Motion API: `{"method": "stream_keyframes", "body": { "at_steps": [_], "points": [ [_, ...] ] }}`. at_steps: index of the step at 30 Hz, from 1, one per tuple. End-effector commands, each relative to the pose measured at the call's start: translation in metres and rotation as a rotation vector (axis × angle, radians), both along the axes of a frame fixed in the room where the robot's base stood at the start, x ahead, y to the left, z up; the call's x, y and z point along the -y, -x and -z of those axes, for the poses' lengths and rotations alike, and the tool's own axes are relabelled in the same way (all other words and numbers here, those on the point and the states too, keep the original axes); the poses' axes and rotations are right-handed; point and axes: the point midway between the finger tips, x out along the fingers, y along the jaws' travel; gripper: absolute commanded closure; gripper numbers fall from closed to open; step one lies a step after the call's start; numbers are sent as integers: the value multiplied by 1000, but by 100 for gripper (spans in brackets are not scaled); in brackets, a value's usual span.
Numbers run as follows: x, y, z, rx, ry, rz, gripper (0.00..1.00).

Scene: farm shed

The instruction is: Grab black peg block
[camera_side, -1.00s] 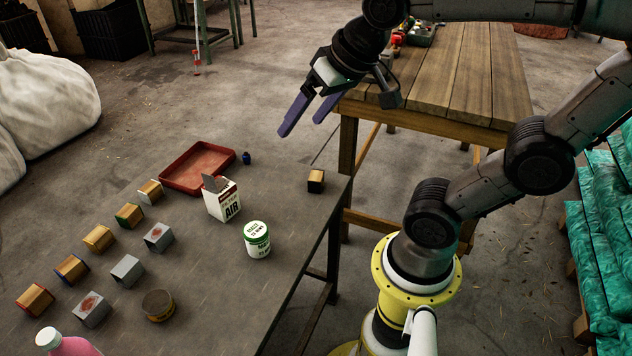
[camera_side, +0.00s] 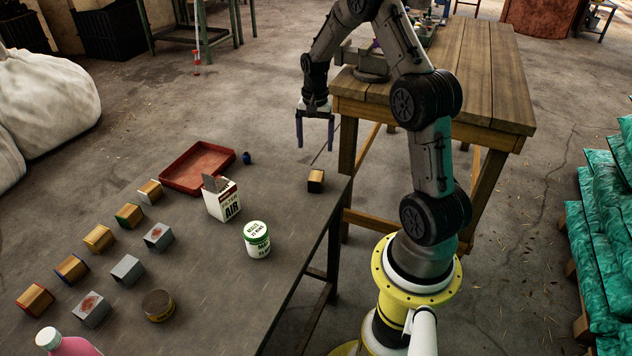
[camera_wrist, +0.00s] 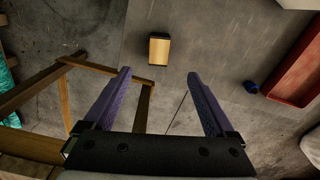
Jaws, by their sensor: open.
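A small block with a wooden top and black sides (camera_side: 316,181) sits alone near the right edge of the grey table. It also shows in the wrist view (camera_wrist: 159,49), ahead of the fingers, with a dark end facing away. It looks like the black peg block; no peg can be made out. My gripper (camera_side: 315,147) points down above and beyond the block in the side view, apart from it. Its two purple fingers (camera_wrist: 162,75) are spread and empty.
On the grey table (camera_side: 215,277) stand a red tray (camera_side: 163,181), a small blue item (camera_side: 246,158), an air filter box (camera_side: 222,201), a white jar with a green lid (camera_side: 257,240), a round tin (camera_side: 158,305) and several other blocks (camera_side: 98,238). The wooden table (camera_side: 470,80) is behind.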

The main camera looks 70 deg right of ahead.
Motion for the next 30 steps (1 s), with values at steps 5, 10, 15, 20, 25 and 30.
{"method": "stream_keyframes", "body": {
  "at_steps": [5,10,15,20,25,30],
  "points": [
    [2,3,20,-2,-2,8,10],
    [2,3,53,-3,-3,7,10],
    [2,3,77,0,-1,6,10],
    [2,3,86,1,1,6,10],
    [1,5,106,-2,-2,6,10],
    [1,5,128,0,0,6,10]
  ]
}}
